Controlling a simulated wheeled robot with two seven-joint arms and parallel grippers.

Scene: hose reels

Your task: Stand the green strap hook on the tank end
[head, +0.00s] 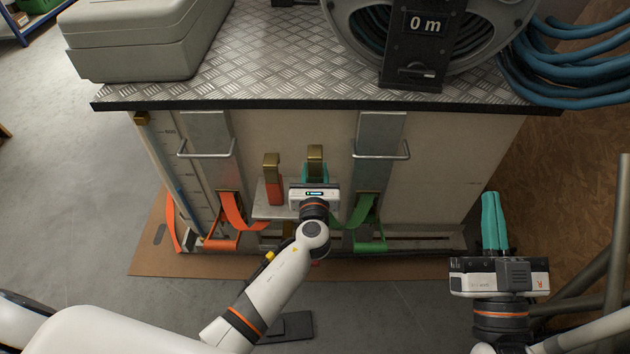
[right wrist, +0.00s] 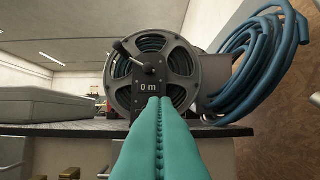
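The green strap hook (head: 315,153) shows as a brass top just beyond my left gripper's teal fingers (head: 314,172). The fingers sit on both sides below the brass and look closed on it; they hide its lower part. A green strap (head: 352,216) runs from beside the gripper to a green ratchet (head: 369,238). The hook is in front of the cream tank end (head: 450,155); whether it touches anything below is hidden. My right gripper (head: 494,220) is shut and empty, right of the tank; its teal fingers (right wrist: 158,140) meet in the right wrist view.
An orange strap hook (head: 272,165) stands upright on a grey ledge (head: 265,212), left of the green one. Metal handles (head: 382,156) stick out from the tank end. A hose reel (head: 430,30) and a grey case (head: 140,45) sit on the tread-plate top.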

